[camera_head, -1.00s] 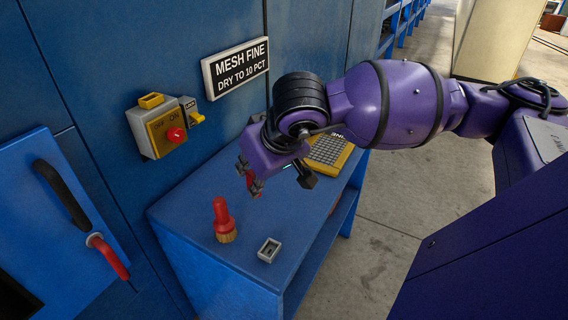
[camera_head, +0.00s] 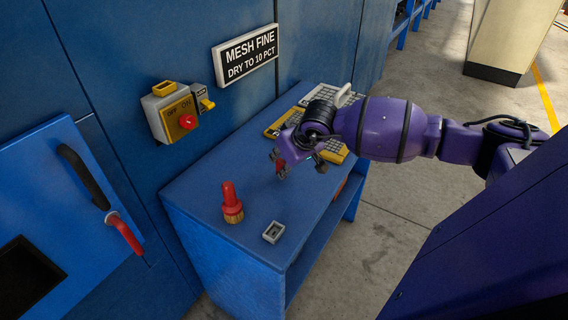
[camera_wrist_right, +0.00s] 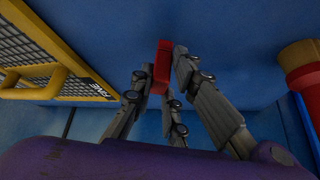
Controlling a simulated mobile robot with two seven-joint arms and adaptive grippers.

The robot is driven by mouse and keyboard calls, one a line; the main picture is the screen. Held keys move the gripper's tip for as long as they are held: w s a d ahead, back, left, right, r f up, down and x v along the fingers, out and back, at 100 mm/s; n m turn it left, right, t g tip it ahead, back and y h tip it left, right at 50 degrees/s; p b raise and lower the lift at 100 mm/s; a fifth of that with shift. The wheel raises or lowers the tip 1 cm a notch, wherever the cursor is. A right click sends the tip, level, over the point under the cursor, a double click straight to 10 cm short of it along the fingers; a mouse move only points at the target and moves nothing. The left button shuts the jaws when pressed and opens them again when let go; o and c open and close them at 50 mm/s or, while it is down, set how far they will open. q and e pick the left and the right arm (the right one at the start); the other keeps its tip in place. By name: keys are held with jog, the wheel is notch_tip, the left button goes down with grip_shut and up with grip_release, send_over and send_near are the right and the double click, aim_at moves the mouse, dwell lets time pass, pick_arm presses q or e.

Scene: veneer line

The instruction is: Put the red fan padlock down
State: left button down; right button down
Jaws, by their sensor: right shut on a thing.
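The red padlock (camera_head: 281,164) is a small red block in the fingers of my right gripper (camera_head: 280,168). The right wrist view shows the padlock (camera_wrist_right: 162,62) between the fingertips of my right gripper (camera_wrist_right: 162,84), which is shut on it. It is over the blue bench top (camera_head: 222,175), right of the red-handled brush. I cannot tell whether it touches the bench. Much of the padlock is hidden by the fingers in the head view. My left gripper is out of view.
The red-handled brush (camera_head: 232,201) and a small grey box (camera_head: 273,232) stand on the bench front. Mesh frames (camera_head: 285,122) lie behind my wrist. A switch box (camera_head: 172,116) and a lever handle (camera_head: 125,235) are on the left. Bench top around the brush is clear.

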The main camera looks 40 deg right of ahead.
jog(key=shift+w+f, duration=0.15)
jog(key=shift+f, duration=0.6)
jog(key=c, duration=1.7)
grip_release()
jog(key=shift+r, duration=0.1)
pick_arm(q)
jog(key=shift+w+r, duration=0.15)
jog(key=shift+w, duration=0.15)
pick_arm(e)
jog(key=shift+r, duration=0.2)
jog(key=shift+d+r, duration=0.1)
jog(key=shift+r, duration=0.25)
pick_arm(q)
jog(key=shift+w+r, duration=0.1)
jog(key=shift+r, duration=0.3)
pick_arm(e)
jog(key=v, duration=1.1)
jog(key=shift+s+r, duration=0.1)
jog(key=shift+s, duration=0.25)
